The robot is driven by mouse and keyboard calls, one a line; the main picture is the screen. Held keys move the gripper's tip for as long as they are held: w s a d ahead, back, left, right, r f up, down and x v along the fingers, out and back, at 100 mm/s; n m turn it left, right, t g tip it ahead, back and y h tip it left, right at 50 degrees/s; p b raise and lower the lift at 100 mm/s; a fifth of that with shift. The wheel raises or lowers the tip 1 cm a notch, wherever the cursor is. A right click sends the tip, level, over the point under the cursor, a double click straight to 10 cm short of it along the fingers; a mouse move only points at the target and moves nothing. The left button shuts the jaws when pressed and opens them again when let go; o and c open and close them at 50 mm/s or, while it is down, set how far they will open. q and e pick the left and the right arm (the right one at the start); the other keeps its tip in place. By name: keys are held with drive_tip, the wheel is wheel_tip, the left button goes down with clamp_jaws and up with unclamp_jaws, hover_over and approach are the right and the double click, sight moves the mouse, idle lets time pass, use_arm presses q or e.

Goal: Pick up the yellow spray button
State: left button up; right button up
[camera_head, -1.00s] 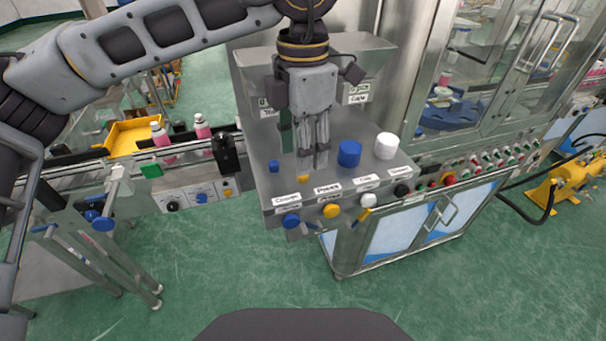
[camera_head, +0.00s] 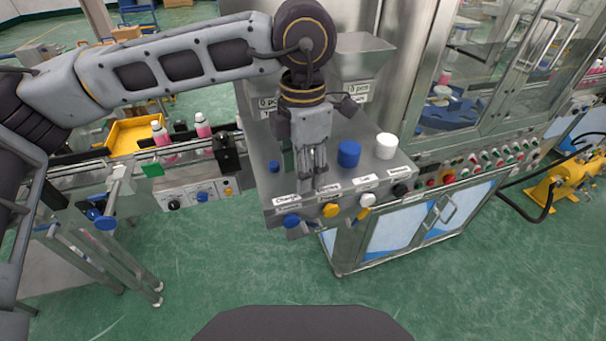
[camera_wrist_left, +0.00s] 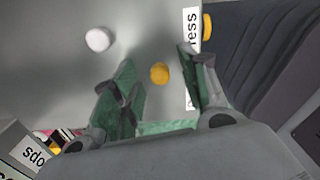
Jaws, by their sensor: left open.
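The yellow spray button (camera_wrist_left: 160,73) lies on the steel worktop (camera_wrist_left: 70,80) in the left wrist view, close to the "Press" label. It shows between the two green-padded fingers of my left gripper (camera_head: 311,176), with a gap on either side. In the head view the gripper hides the button. My left gripper is open, pointing down low over the worktop near its front edge, and holds nothing. My right gripper is not in view.
A blue cap (camera_head: 349,153) and a white cap (camera_head: 387,146) stand right of the gripper. A small blue button (camera_head: 274,166) lies left of it. A control panel with a yellow knob (camera_head: 330,210) runs along the front. Pink bottles (camera_head: 160,134) stand on the conveyor at left.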

use_arm(q)
drive_tip(key=c, duration=0.6)
drive_tip(key=shift+c, duration=0.8)
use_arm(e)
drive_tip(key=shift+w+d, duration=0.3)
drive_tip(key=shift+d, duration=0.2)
use_arm(q)
drive_tip(key=shift+r, duration=0.1)
drive_tip(key=shift+r, duration=0.8)
wheel_tip(320, 180, up, 8)
drive_tip(key=shift+r+b, duration=0.1)
drive_tip(key=shift+b, duration=0.25)
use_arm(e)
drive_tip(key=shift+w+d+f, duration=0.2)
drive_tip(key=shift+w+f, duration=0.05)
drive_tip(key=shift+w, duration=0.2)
